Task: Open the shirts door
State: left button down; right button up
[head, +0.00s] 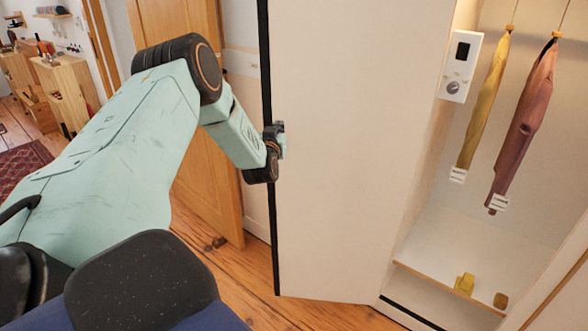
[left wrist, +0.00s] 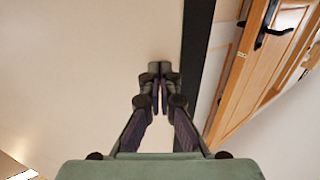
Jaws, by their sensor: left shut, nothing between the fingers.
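The shirts door (head: 345,150) is a tall off-white panel with a black strip along its left edge. It stands swung open in the head view, and the closet interior shows to its right. A yellow shirt (head: 485,100) and a reddish-brown shirt (head: 524,120) hang inside. My left gripper (head: 281,140) is at the door's black edge. In the left wrist view the fingers (left wrist: 160,80) are shut and empty in front of the pale door panel (left wrist: 90,70), just beside the dark strip. I cannot tell whether they touch it. My right gripper is not in view.
A white control box (head: 461,66) is on the closet's inner wall. Small yellow and brown items sit on the closet's floor board (head: 440,275). A wooden door (head: 205,130) stands behind my left arm. Wooden cabinets (head: 66,88) and a red rug (head: 22,165) are at far left.

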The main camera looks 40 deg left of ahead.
pick_arm(q)
jog(key=w+a, duration=0.1)
jog(key=w+a+m+h+b, duration=0.1)
jog(key=shift+w+a+t+b, duration=0.2)
jog(key=shift+w+t+b, duration=0.1)
jog(key=shift+w+t, duration=0.1)
dwell(0.4)
jog(key=shift+d, duration=0.1)
